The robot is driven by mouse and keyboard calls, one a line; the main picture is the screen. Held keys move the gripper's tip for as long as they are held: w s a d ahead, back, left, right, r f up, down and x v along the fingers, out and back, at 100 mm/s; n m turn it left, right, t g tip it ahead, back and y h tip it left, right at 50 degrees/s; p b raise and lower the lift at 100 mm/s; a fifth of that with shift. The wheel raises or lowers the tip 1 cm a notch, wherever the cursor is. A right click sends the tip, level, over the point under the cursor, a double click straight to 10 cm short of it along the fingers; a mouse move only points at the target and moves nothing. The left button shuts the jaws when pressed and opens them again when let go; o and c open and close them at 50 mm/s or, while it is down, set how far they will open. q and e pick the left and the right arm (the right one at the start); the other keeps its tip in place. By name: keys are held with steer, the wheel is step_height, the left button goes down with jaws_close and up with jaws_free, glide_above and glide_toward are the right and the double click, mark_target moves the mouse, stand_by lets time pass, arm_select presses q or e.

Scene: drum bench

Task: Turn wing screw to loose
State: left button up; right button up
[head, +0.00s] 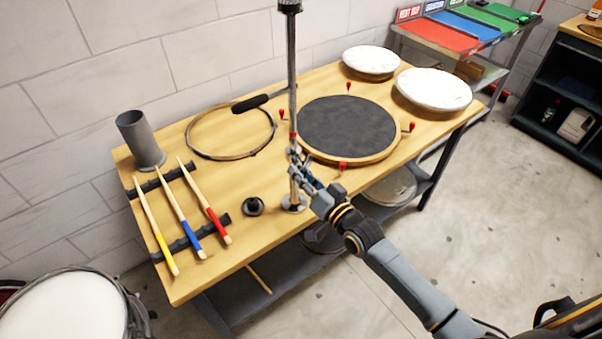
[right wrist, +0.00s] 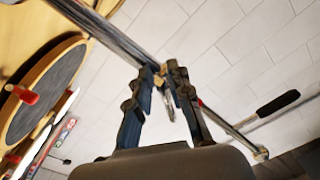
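A tall metal stand pole (head: 292,100) rises from a round base at the front edge of the wooden bench. My right gripper (head: 301,168) is at the pole's lower part, and its fingers hide most of the fitting there. In the right wrist view, the two dark fingers of my right gripper (right wrist: 160,76) reach up to the slanting pole (right wrist: 110,35). A small tan piece, apparently the wing screw (right wrist: 159,80), shows between the fingertips. I cannot tell whether both fingers press on it. My left gripper is not in view.
A dark round drum pad (head: 348,128) with red-handled clamps lies just right of the pole. A hoop (head: 190,146), drumsticks (head: 183,214), a grey cup (head: 143,142) and a small black part (head: 253,206) are left of it. Two white drumheads (head: 433,90) are at the back right.

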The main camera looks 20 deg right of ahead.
steer(key=shift+o, duration=0.3)
steer(key=v, duration=1.2)
steer(key=s+d+f+g+h, duration=0.2)
steer(key=s+f, duration=0.1)
steer(key=f, duration=0.8)
steer(key=s+d+f+n+g+h, duration=0.1)
steer(key=s+d+f+g, duration=0.15)
steer(key=f, duration=0.85)
steer(key=s+d+f+g+h, duration=0.2)
steer(key=s+f+g, duration=0.15)
steer(key=f, duration=0.75)
steer(key=s+a+f+n+g, duration=0.1)
steer(key=s+f+g, duration=0.1)
steer(key=s+f, duration=0.4)
steer(key=s+a+f+n+g+b, duration=0.1)
steer(key=s+f+g, duration=0.2)
steer(key=s+f, duration=0.4)
steer(key=s+a+f+n+g+h, duration=0.1)
steer(key=s+f+g, duration=0.2)
steer(key=s, duration=1.4)
step_height(320, 180, down, 3)
steer(key=shift+s+f+n, duration=0.15)
steer(key=shift+n, duration=0.25)
